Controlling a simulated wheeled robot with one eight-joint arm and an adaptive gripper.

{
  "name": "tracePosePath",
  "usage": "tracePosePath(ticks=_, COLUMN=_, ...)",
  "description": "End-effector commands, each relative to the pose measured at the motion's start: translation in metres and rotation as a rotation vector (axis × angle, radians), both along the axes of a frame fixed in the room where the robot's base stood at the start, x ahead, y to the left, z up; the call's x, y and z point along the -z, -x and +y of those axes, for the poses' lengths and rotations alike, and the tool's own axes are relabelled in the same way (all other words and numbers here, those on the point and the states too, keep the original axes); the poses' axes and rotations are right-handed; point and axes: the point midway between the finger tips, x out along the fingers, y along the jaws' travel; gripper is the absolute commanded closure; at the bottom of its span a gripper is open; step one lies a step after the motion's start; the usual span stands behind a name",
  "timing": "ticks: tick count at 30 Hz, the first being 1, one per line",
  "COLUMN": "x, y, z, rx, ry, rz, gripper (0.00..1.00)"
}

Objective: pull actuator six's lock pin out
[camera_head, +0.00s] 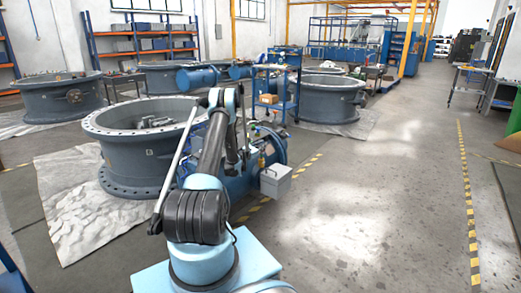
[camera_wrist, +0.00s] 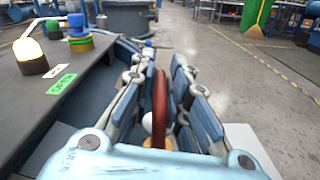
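In the wrist view a dark red ring-like part (camera_wrist: 159,108), seen nearly edge-on, stands between the fingers of my gripper (camera_wrist: 164,72). The fingers lie close on both sides of it; whether both touch it is unclear. A small orange-yellow part shows at its lower end. I cannot tell for sure that this is the lock pin's pull ring; no pin shaft is visible. In the head view my arm reaches over a blue actuator (camera_head: 238,187) beside a large grey valve body (camera_head: 130,165), and hides the gripper's contact. No number six is readable.
A light grey box (camera_head: 275,181) sits at the actuator's right side. A blue trolley (camera_head: 277,85) stands behind.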

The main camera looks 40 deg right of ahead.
Motion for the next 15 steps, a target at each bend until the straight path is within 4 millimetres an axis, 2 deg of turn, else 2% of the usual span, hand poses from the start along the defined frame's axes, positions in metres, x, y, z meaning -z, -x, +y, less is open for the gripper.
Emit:
tracePosePath(ticks=1, x=-0.0024, y=-0.0062, z=0.0021, rx=-0.01, ry=0.001, rz=0.001, gripper=0.7)
tracePosePath(ticks=10, x=-0.0011, y=-0.0005, z=-0.0018, rx=-0.001, ry=0.0, rz=0.001, gripper=0.7)
tracePosePath(ticks=15, x=-0.0008, y=0.0023, z=0.0064, rx=-0.001, ry=0.0, rz=0.001, gripper=0.7)
